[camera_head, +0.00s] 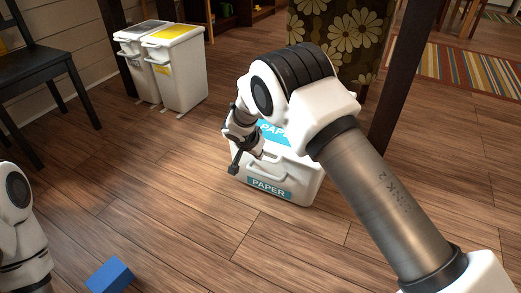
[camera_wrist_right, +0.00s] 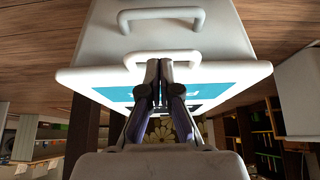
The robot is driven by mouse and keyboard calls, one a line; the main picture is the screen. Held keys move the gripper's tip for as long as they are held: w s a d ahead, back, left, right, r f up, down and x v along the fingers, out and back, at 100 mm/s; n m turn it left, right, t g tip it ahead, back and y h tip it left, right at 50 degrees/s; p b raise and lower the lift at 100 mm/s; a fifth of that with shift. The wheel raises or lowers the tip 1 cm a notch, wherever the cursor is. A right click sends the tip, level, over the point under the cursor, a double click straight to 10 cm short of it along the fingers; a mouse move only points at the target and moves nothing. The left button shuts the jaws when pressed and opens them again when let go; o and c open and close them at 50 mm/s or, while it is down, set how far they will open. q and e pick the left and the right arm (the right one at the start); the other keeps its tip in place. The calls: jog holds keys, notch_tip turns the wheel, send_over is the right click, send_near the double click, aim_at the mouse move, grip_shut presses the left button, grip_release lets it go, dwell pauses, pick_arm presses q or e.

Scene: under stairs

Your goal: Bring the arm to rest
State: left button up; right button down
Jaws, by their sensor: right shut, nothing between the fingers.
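My right arm comes in from the right, and its gripper (camera_head: 234,167) points down at the left side of a white bin with blue PAPER labels (camera_head: 300,180). The gripper is shut and empty. In the right wrist view, the shut fingers (camera_wrist_right: 159,66) overlap the bin's lid handle (camera_wrist_right: 135,60), with the bin (camera_wrist_right: 235,45) filling the top of the picture. I cannot tell whether the fingers touch it. The lid looks closed. Part of my left arm shows at the lower left edge; its gripper is not visible.
A blue block (camera_head: 110,275) lies on the floor at the bottom left. Two white bins (camera_head: 178,75), one yellow-lidded, stand behind. A black chair (camera_head: 35,65) is at far left. A dark post (camera_head: 405,75) rises behind my right arm. Floor left of the PAPER bin is clear.

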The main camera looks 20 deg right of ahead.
jog(key=s+a+f+p, duration=0.1)
jog(key=s+a, duration=0.4)
jog(key=s+d+f+m+g+y+p, duration=0.1)
jog(key=s+d+f+g+p, duration=0.25)
jog(key=s, duration=0.55)
jog(key=s+d+f+m+g+y+p, duration=0.1)
jog(key=s+d+f+g+p, duration=0.2)
jog(key=s, duration=0.6)
jog(key=s+r+n+y+p, duration=0.25)
jog(key=s+n, duration=0.35)
jog(key=s, duration=1.7)
notch_tip(320, 180, up, 37)
jog(key=w+n+t+p, duration=0.2)
jog(key=n+p, duration=0.3)
jog(key=p, duration=3.3)
jog(key=shift+w+d+r+p, duration=0.15)
jog(key=shift+w+d+p, duration=0.05)
jog(key=shift+d+p, duration=0.15)
